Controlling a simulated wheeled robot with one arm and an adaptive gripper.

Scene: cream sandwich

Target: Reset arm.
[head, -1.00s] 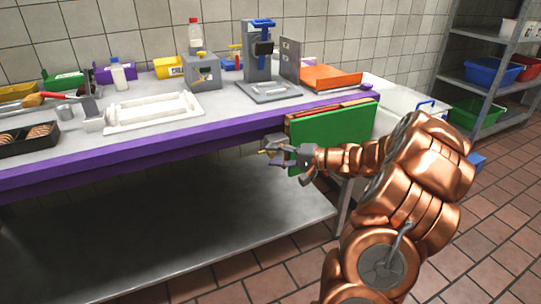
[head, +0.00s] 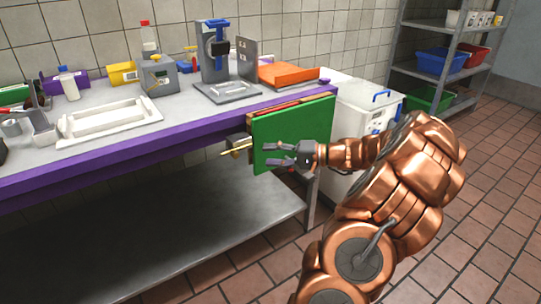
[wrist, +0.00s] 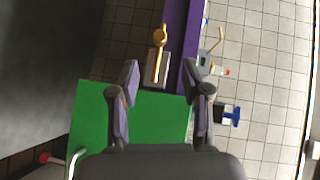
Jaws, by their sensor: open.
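My gripper (head: 268,154) is open and empty at the end of my copper-coloured arm. It points left in the head view, in front of the green board (head: 290,122) at the table's right end. In the wrist view, my gripper's two fingers (wrist: 162,78) stand wide apart, with the green board (wrist: 150,120) behind them. Whether they touch the board cannot be told. A brass handle-like item (head: 236,151) sticks out left of the board, below the purple table edge. It also shows in the wrist view (wrist: 160,42), beyond the fingertips.
The table (head: 150,158) has a purple front edge and a lower shelf (head: 200,235). A white tray (head: 108,121), a grey press with a blue handle (head: 215,55) and an orange item (head: 290,75) stand on top. A white appliance (head: 365,105) stands at right. The tiled floor is open.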

